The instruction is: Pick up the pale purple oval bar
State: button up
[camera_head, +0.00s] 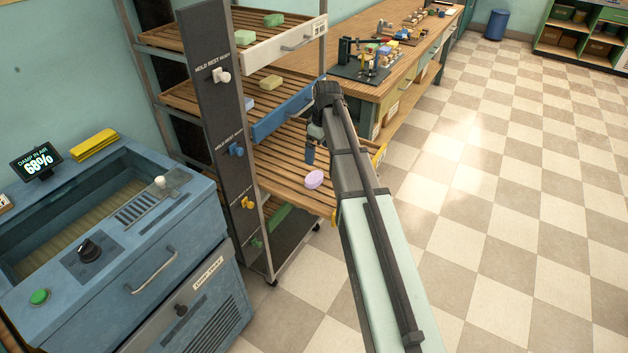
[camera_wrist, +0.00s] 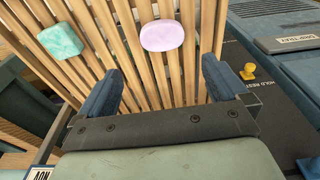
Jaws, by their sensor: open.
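The pale purple oval bar (camera_head: 314,179) lies on the slatted wooden shelf (camera_head: 275,170) of the rack, near its front. In the wrist view the pale purple oval bar (camera_wrist: 162,36) lies flat on the slats, beyond the fingertips and roughly between their lines. My gripper (camera_wrist: 158,82) has its two blue fingers spread wide, open and empty. In the head view my gripper (camera_head: 312,150) is over the same shelf, behind the bar, and partly hidden by my arm.
A teal speckled bar (camera_wrist: 60,41) lies left of the purple bar in the wrist view. Upper shelves hold green (camera_head: 273,20) and yellowish (camera_head: 271,82) bars. The dark rack post (camera_head: 225,120) with coloured knobs and the blue cabinet (camera_head: 150,270) stand left. Checkered floor is clear at right.

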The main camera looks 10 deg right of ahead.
send_over(314, 177)
jog(key=f, duration=0.6)
jog(key=shift+s+d+f, duration=0.1)
jog(key=shift+d+f, duration=0.15)
jog(key=shift+d, duration=0.15)
jog(key=shift+a+f, duration=0.2)
jog(key=shift+f, duration=1.1)
jog(key=shift+a+f, duration=0.15)
jog(key=shift+f, duration=1.15)
jog(key=shift+c, duration=0.2)
jog(key=c, duration=0.9)
jog(key=shift+o, duration=0.2)
jog(key=shift+r, duration=0.15)
